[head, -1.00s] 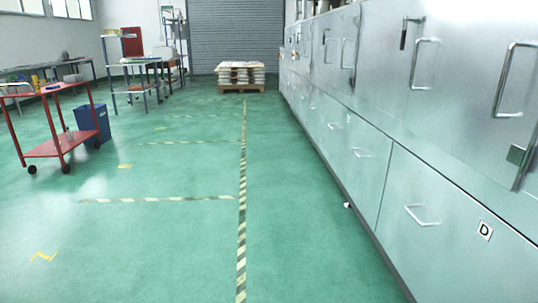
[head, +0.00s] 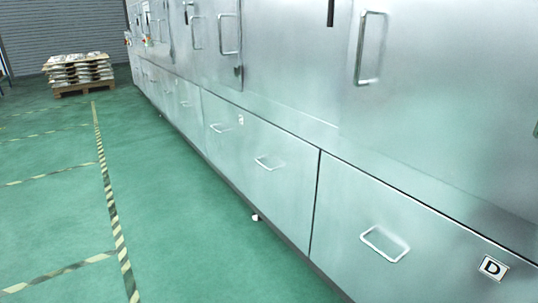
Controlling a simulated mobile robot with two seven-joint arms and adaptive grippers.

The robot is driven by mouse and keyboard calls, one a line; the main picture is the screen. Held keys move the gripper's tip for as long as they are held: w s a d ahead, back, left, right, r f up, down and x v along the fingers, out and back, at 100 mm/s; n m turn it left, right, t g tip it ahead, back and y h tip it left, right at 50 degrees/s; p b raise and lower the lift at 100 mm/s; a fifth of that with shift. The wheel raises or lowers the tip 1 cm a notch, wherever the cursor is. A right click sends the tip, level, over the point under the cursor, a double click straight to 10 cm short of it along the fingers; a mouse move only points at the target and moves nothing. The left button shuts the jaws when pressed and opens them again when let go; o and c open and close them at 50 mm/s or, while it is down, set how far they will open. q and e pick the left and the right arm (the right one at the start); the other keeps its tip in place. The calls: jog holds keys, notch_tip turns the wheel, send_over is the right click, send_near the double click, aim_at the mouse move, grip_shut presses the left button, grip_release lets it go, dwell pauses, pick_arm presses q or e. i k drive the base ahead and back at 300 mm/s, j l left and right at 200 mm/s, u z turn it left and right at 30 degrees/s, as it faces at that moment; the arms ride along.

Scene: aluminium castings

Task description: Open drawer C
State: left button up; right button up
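A long row of metallic drawer fronts runs along the lower part of the cabinets on the right in the head view. The front beyond drawer D (head: 350,205) has two bar handles, a farther one (head: 221,127) and a nearer one (head: 270,163). Its small label (head: 241,120) sits between them, with its letter too small to read, so I cannot confirm it is drawer C (head: 285,190). This front looks closed, flush with its neighbours. Drawer D also looks closed, with a handle (head: 384,245) and a readable label (head: 493,268). Neither of my grippers is in view.
Upper cabinet doors (head: 290,50) with vertical handles look closed. A small white object (head: 255,218) lies on the floor by the cabinet base. A loaded pallet (head: 80,72) stands far left before a roller shutter (head: 60,25). The green floor (head: 180,220) alongside is clear.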

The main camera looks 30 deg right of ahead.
aim_at(277, 170)
jog(key=i+j+z, duration=0.15)
jog(key=i+z, duration=0.2)
jog(key=i+j+z, duration=0.2)
jog(key=z, duration=0.2)
jog(key=i+j+z, duration=0.35)
jog(key=i, duration=0.05)
